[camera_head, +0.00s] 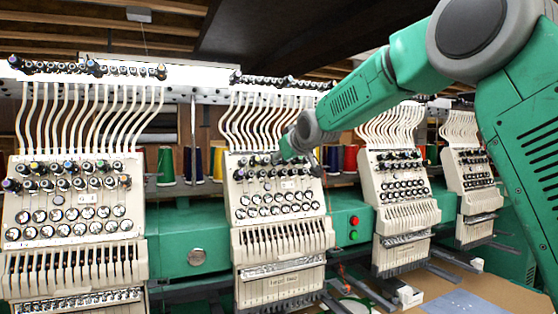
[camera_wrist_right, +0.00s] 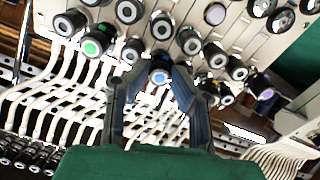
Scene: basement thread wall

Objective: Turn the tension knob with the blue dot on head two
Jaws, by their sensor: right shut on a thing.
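Head two (camera_head: 278,225) is the second cream embroidery head from the left in the head view, with rows of dark knobs and round dials. My right gripper (camera_head: 305,150) is at the top right of its knob rows and hides some knobs there. In the right wrist view, my right gripper (camera_wrist_right: 158,70) has its two dark fingers on either side of a black knob with a blue dot (camera_wrist_right: 160,77). The fingers are shut on this knob. My left gripper is not in view.
Neighbouring knobs (camera_wrist_right: 132,50) stand close around the fingers, one with a green dot (camera_wrist_right: 92,47). White thread tubes (camera_head: 265,120) run above the head. Other heads stand at the left (camera_head: 75,220) and right (camera_head: 400,195). Thread cones (camera_head: 166,165) stand behind.

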